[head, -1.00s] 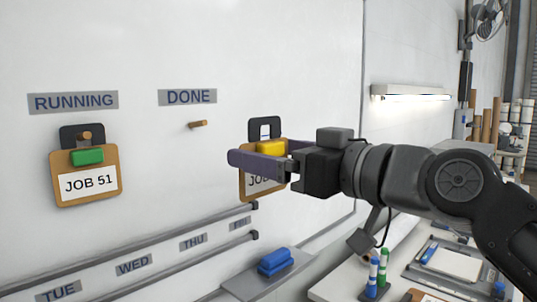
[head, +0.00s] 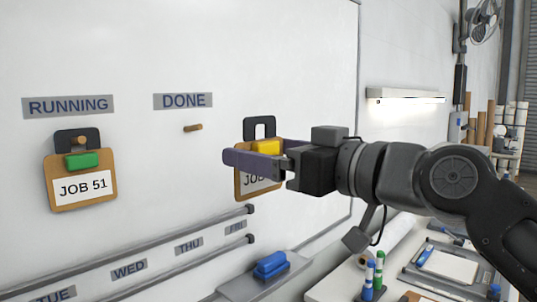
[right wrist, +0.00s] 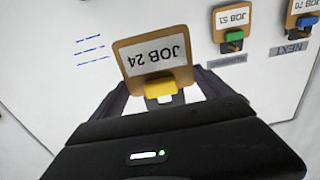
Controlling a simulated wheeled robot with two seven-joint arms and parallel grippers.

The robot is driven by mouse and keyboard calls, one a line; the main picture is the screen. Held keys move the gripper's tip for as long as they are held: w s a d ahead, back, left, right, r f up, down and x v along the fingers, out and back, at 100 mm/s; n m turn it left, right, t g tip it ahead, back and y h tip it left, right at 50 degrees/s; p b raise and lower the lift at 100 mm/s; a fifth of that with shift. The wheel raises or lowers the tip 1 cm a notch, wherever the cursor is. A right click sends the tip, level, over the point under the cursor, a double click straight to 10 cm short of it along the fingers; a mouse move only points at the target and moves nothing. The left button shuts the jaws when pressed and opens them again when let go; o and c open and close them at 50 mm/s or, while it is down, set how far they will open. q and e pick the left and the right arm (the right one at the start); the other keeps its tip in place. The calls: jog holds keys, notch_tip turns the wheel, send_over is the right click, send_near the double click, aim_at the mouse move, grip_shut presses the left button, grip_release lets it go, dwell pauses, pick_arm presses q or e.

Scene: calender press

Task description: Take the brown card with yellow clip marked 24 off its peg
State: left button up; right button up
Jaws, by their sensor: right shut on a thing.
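The brown card with yellow clip (head: 242,187) is at the middle of the head view, to the right of the bare DONE peg (head: 193,128). My right gripper (head: 262,160) is shut on it, and a purple finger covers part of its label. The clip's black hanger loop stands above, with no peg seen through it. In the right wrist view the card (right wrist: 128,67) is upside down between the fingers and reads JOB 24. It appears in front of the whiteboard; its exact gap from the board is unclear. My left gripper is not in view.
A card with green clip, JOB 51 (head: 80,188), hangs on the RUNNING peg. A card with blue clip, JOB 70 (right wrist: 303,8), shows in the right wrist view. A ledge with a blue eraser (head: 270,265) is below; a table with markers (head: 373,275) stands at right.

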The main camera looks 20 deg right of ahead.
jog(key=shift+s, duration=0.15)
jog(key=shift+r+b+v, duration=0.2)
jog(key=shift+v, duration=0.85)
jog(key=shift+r+b+v, duration=0.2)
jog(key=shift+r+v, duration=0.05)
jog(key=shift+v, duration=0.8)
jog(key=b, duration=0.1)
send_near(271, 148)
jog(key=shift+s, duration=0.15)
jog(key=shift+a+f, duration=0.1)
